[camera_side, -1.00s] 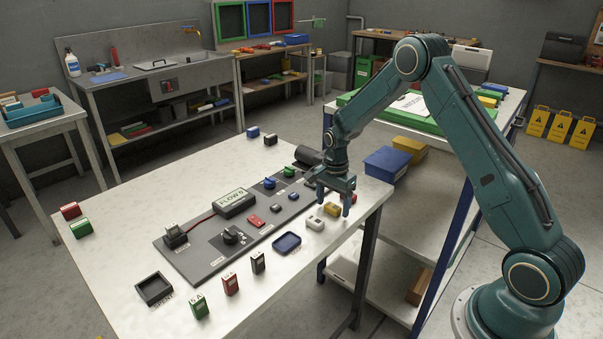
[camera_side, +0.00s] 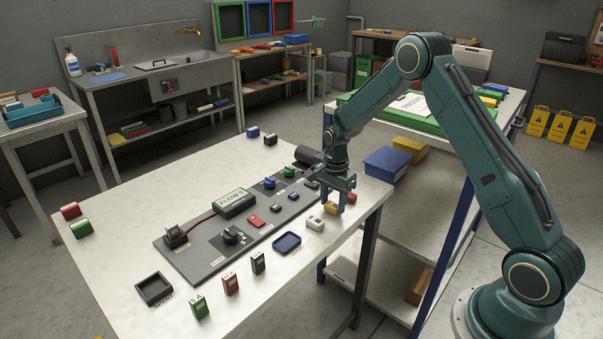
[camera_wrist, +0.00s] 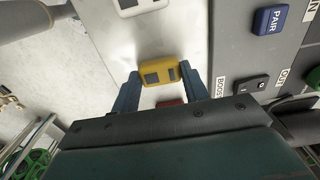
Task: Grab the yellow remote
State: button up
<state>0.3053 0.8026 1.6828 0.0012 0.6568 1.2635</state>
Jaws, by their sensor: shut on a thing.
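The yellow remote (camera_wrist: 159,73) is between the two blue fingers of my gripper (camera_wrist: 158,80) in the wrist view, with a finger against each end. In the side view, the yellow remote (camera_side: 331,208) is low between the fingertips of my gripper (camera_side: 333,206), at the right part of the white table. My gripper is shut on it. The remote looks to be at table height; I cannot tell whether it touches the table.
A white remote (camera_side: 315,223) lies just left of my gripper. A red remote (camera_side: 350,198) lies close on its right. The table's right edge is near.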

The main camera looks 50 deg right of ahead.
aim_at(332, 205)
notch_tip(332, 205, up, 20)
jog(key=shift+f, duration=0.2)
dwell(0.4)
jog(key=shift+a, duration=0.1)
dwell(0.4)
